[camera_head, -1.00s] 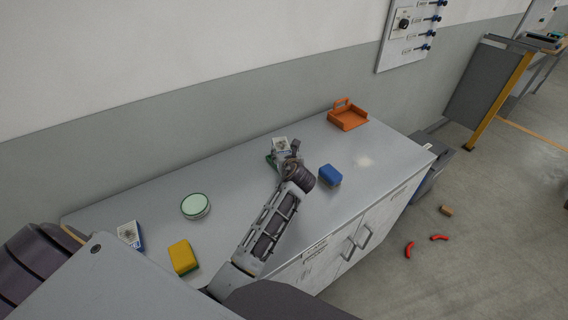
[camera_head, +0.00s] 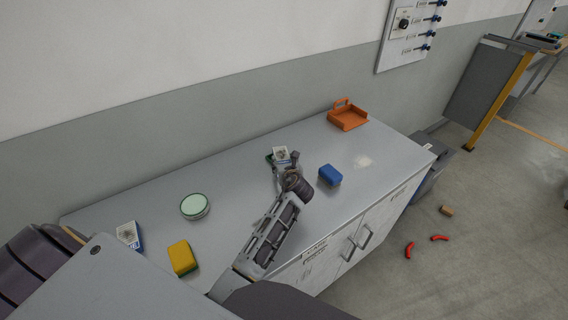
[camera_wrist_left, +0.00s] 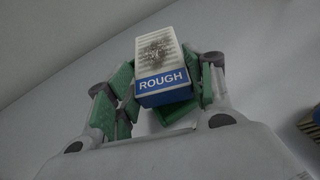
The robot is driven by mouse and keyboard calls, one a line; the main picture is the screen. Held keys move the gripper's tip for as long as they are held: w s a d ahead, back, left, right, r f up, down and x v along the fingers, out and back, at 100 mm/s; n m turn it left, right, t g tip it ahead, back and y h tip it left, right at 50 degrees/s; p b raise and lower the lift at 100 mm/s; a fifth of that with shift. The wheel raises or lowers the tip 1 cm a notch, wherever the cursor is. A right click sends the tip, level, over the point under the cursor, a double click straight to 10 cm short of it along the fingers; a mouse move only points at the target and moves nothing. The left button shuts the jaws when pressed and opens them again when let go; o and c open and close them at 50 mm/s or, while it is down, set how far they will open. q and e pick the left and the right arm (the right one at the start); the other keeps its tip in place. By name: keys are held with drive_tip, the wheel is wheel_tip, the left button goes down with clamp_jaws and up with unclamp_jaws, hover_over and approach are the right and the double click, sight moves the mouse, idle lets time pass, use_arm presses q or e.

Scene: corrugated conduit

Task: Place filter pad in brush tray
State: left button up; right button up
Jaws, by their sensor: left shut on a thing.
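My left gripper (camera_head: 281,163) is over the middle of the bench. Its green-padded fingers, seen in the wrist view (camera_wrist_left: 165,100), are shut on a small white-and-blue box (camera_wrist_left: 162,66) marked "ROUGH" with a grey wool picture. In the head view the box (camera_head: 281,153) is just beyond the wrist; whether it touches the bench I cannot tell. No label names the filter pad; the box may be it. An open orange tray (camera_head: 349,124) with an upright handle, likely the brush tray, is at the far right back. My right gripper is not in view.
A blue block (camera_head: 330,174) stands close right of my left gripper. Bare bench lies in front of the orange tray.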

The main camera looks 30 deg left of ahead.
use_arm(q)
drive_tip(key=shift+f, duration=0.1)
idle(0.3)
drive_tip(key=o, duration=1)
drive_tip(key=shift+o, duration=0.2)
drive_tip(key=v, duration=1.2)
